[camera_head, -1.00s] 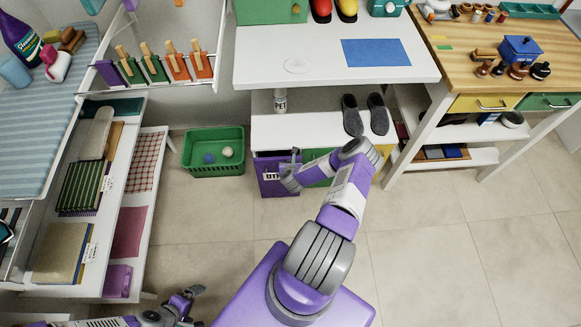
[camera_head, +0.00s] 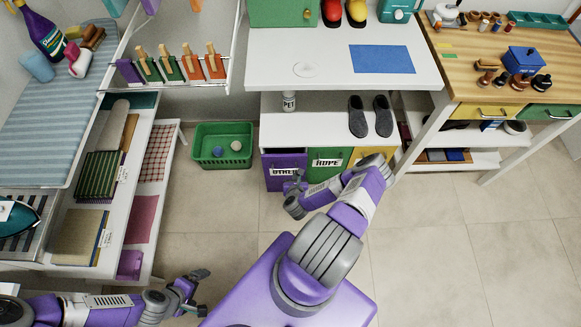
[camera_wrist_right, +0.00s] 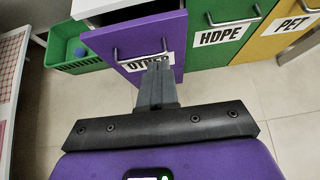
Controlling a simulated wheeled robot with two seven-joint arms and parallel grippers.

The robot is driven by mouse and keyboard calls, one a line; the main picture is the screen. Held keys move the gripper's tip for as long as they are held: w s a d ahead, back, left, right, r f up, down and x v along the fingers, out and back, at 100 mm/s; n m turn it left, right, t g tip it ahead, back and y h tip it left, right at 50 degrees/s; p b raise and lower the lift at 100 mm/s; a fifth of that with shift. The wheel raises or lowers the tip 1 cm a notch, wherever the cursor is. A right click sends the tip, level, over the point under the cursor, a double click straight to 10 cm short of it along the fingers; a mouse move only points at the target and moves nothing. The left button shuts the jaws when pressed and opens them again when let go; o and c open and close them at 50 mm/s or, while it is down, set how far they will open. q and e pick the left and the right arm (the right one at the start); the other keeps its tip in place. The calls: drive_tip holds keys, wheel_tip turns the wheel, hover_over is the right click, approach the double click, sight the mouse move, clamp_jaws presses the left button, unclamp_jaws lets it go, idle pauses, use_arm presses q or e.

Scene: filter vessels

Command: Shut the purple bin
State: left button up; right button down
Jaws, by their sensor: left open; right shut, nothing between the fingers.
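The purple bin (camera_head: 286,169), labelled OTHER, is at the left end of the low cabinet. In the right wrist view its purple front (camera_wrist_right: 122,45), with a metal bar handle, stands out at an angle from the green front beside it, so it is partly open. My right gripper (camera_head: 294,186) is shut and empty. In the wrist view its fingers (camera_wrist_right: 158,68) are in front of the bin and cover part of the label; I cannot tell whether they touch. My left gripper (camera_head: 199,290) is open and empty at the lower left, far from the bin.
The green HDPE bin (camera_head: 324,163) and a yellow PET bin (camera_wrist_right: 286,38) are to the right. A green basket (camera_head: 222,162) with balls stands on the floor to the left. A shelf unit (camera_head: 139,257) is further left. The floor at right is clear.

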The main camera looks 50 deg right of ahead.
drive_tip(key=a+f+t+h+p, duration=0.2)
drive_tip(key=a+f+t, duration=0.1)
drive_tip(key=a, duration=0.2)
drive_tip(key=b, duration=0.4)
approach(286, 157)
drive_tip(key=x, duration=0.5)
drive_tip(key=shift+w+a+f, duration=0.15)
drive_tip(key=shift+f, duration=0.2)
drive_tip(key=shift+w+d, duration=0.45)
drive_tip(key=shift+d, duration=0.1)
